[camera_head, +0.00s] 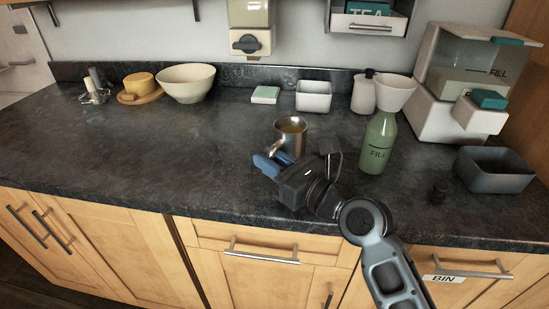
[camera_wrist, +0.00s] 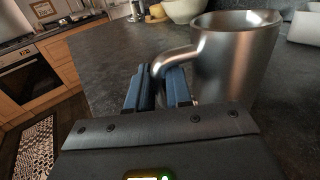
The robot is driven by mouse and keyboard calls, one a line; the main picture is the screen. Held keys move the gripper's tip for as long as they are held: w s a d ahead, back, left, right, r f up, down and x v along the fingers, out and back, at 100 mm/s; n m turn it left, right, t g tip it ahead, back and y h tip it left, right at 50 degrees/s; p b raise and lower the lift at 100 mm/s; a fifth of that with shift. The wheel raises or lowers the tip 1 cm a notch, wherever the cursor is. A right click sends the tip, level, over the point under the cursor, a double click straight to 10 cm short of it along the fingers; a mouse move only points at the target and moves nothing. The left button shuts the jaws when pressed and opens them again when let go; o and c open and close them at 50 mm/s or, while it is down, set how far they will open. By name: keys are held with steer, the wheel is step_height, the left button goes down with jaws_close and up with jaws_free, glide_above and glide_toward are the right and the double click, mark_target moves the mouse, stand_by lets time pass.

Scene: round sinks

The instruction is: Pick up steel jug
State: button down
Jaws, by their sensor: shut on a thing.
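The steel jug (camera_head: 291,136) is a shiny metal cup with a side handle, near the middle of the dark counter. Something yellowish-brown shows inside its mouth in the head view. In the wrist view the jug (camera_wrist: 236,60) stands upright just beyond my gripper, its handle toward me. My gripper (camera_head: 266,162) has blue fingers and comes in from the front right. In the wrist view its fingers (camera_wrist: 158,88) are shut on the jug's handle, one on each side. Whether the jug's base touches the counter is hard to tell.
A green bottle (camera_head: 378,142) with a white funnel stands right of the jug. A dark bin (camera_head: 494,170) and a white dispenser (camera_head: 447,110) are further right. A white square tub (camera_head: 314,96) and cream bowl (camera_head: 187,84) stand behind. The counter's left part (camera_head: 130,145) is clear.

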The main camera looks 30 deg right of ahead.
steer(key=shift+r, duration=0.25)
steer(key=shift+r+p, duration=1.05)
steer(key=shift+r, duration=3.65)
